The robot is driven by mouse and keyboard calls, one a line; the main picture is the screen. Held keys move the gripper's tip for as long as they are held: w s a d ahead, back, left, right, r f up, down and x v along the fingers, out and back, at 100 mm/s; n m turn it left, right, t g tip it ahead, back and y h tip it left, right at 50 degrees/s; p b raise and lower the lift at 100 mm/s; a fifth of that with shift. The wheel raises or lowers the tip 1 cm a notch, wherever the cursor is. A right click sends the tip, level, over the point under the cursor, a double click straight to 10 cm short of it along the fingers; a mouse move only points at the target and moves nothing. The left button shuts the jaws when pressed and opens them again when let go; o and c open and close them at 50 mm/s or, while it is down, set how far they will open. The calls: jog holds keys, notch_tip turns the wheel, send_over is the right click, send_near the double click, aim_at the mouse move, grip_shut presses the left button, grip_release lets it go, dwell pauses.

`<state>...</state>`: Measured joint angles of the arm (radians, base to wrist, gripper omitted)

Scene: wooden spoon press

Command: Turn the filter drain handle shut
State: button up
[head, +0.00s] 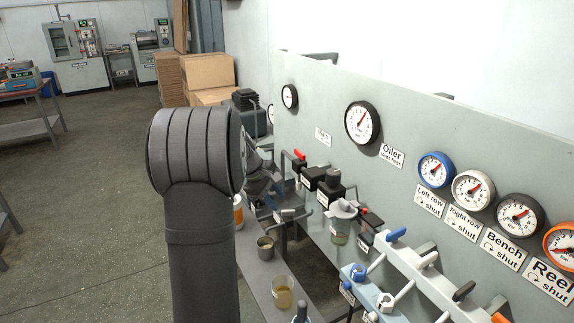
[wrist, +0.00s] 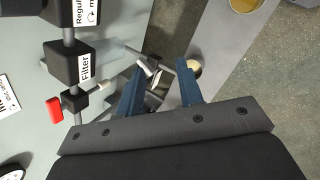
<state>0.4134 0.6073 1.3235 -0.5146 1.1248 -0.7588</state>
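The black filter block (wrist: 82,66), labelled "Filter", is at the left of the wrist view. A thin grey lever with a pale end (wrist: 148,67) reaches right of this block; it appears to be the filter drain handle. My gripper (wrist: 160,66) has two blue fingers spread apart, with a gap between the tips. The pale end lies near the left fingertip, inside or just beyond the gap; contact cannot be told. In the head view my gripper (head: 264,184) is partly hidden behind my dark arm, beside the panel's fittings.
A red lever (wrist: 55,110) and a small pale knob sit on the pipe near the filter. In the head view, a cup (head: 266,248) and a jar of amber liquid (head: 283,291) stand on the grey shelf below. Gauges and blue-handled valves (head: 396,235) line the panel to the right.

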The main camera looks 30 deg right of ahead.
aim_at(288, 210)
jog(key=s+d+r+m+t+y, duration=0.1)
jog(key=d+r+m+t+y, duration=0.3)
jog(key=r+m, duration=0.5)
jog(key=w+d+f+n, duration=0.1)
jog(key=w+f+n, duration=0.15)
jog(key=f, duration=0.45)
jog(key=v, duration=0.9)
jog(key=shift+s+a+r+t+h, duration=0.2)
jog(key=shift+a+t+h, duration=0.1)
jog(key=shift+t+h, duration=0.1)
jog(key=o, duration=0.3)
jog(key=shift+f, duration=0.15)
jog(key=o, duration=0.4)
jog(key=f+m, duration=0.1)
jog(key=f, duration=0.1)
jog(key=w+d+f+m, duration=0.1)
jog(key=f+m, duration=0.1)
jog(key=f, duration=0.1)
jog(key=w+d+f+m, duration=0.1)
jog(key=f, duration=0.1)
jog(key=shift+w+d+f+m, duration=0.15)
jog(key=shift+d+f+m, duration=0.05)
jog(key=shift+m, duration=0.05)
jog(key=shift+o, duration=0.2)
jog(key=x, duration=1.6)
jog(key=shift+w+a+f, duration=0.2)
jog(key=shift+a+f, duration=0.05)
jog(key=shift+a, duration=0.05)
jog(key=shift+c, duration=0.5)
